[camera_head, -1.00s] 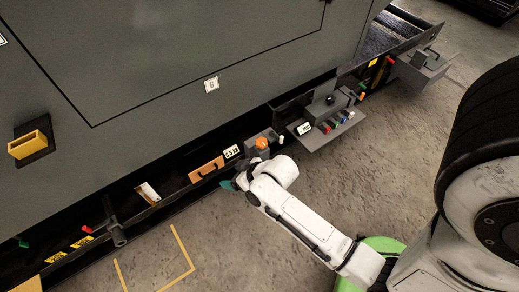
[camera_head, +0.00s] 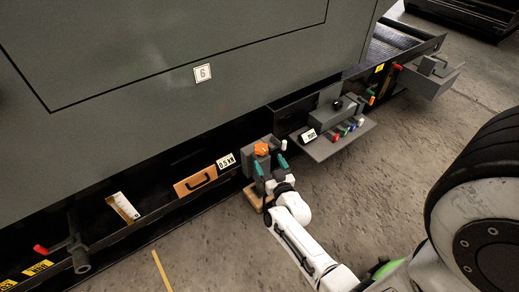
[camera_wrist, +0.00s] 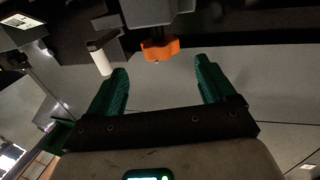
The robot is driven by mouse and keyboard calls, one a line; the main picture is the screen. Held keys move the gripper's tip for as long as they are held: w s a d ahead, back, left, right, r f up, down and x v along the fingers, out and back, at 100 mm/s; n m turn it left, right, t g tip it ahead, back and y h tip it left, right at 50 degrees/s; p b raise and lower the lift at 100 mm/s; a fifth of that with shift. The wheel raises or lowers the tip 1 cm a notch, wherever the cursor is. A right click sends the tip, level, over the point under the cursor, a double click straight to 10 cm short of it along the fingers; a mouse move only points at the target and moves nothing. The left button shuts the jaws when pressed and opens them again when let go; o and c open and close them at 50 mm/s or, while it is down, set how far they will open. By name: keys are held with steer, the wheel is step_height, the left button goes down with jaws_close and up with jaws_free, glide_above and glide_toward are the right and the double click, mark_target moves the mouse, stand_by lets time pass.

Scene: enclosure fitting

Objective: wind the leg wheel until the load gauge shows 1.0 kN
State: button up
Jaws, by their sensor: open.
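The orange leg wheel (camera_head: 261,149) sits on a grey housing at the machine's lower edge. The load gauge (camera_head: 226,161), a small white display just left of it, appears to read 0.5 kN. My gripper (camera_head: 270,166) is open, its teal fingers pointing at the wheel from the near side. In the wrist view the wheel (camera_wrist: 160,49) lies ahead of and between the fingertips of my gripper (camera_wrist: 161,70), with a gap; nothing is between the jaws. The gauge's face is not readable in the wrist view.
A grey shelf (camera_head: 338,146) with coloured knobs juts out right of the wheel. A white cylindrical knob (camera_wrist: 100,54) is close to one finger in the wrist view. An orange-brown handled panel (camera_head: 196,182) is left of the gauge. The concrete floor in front is open.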

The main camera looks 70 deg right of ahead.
mark_target(261, 144)
steer(key=b+x, duration=0.4)
steer(key=x, duration=0.4)
steer(key=shift+w+d+f, duration=0.1)
steer(key=shift+w+d, duration=0.05)
steer(key=shift+w, duration=0.1)
steer(key=shift+w+d+b, duration=0.45)
steer(key=shift+w+d, duration=0.05)
steer(key=shift+w, duration=0.05)
steer(key=c, duration=1)
steer(key=shift+o, duration=0.2)
steer(key=r+p, duration=0.1)
steer(key=p, duration=0.2)
steer(key=shift+w+m+g+h+p, duration=0.1)
steer(key=shift+m+g+h+p, duration=0.2)
steer(key=shift+p, duration=0.1)
steer(key=shift+m+g+h+p, duration=0.3)
steer(key=shift+g+p, duration=0.1)
steer(key=shift+p, duration=0.7)
steer(key=shift+d+f+m+g+h+p, duration=0.15)
steer(key=shift+m+g+h+p, duration=0.15)
steer(key=shift+m+g+p, duration=0.25)
steer(key=shift+s+f+g, duration=0.2)
steer(key=shift+s+g, duration=0.05)
